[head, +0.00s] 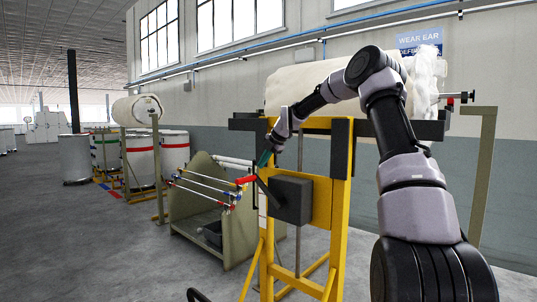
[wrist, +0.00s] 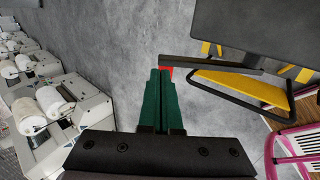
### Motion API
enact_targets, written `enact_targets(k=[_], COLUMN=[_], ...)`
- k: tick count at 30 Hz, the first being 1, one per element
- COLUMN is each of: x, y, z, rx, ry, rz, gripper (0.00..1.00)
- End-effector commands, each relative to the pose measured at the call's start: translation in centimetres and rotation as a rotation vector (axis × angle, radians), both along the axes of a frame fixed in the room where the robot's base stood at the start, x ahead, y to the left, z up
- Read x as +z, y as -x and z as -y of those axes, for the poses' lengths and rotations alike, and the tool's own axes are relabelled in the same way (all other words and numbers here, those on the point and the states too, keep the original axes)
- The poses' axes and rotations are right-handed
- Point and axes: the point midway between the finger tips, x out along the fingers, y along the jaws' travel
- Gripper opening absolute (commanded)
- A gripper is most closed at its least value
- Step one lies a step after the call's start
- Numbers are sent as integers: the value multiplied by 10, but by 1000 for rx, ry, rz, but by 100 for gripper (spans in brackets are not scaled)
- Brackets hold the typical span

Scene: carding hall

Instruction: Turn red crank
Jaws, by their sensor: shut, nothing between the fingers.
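The crank's red handle (head: 246,180) sticks out to the left from a dark crank arm (head: 264,192) on a dark box (head: 291,200). The box is fixed to a yellow frame (head: 341,185). My gripper (head: 262,160) is just above the handle, with its green fingers pointing down. In the wrist view the fingers (wrist: 160,72) are together with nothing between them. A small part of the red handle (wrist: 166,71) shows at their tips, mostly hidden behind them. The crank arm (wrist: 212,64) runs right from it. I cannot tell whether the fingertips touch the handle.
A large pale roll (head: 310,82) lies behind the yellow frame. A greenish rack (head: 190,212) with several rods stands to its left. White drums (head: 173,150) stand farther back. The grey floor (head: 90,240) at left is clear.

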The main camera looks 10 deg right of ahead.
Motion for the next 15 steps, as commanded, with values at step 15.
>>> enact_targets(k=[15], x=[-29], y=[-18], z=[-13], rx=[-2], ry=[-1], rz=[-1], gripper=[0])
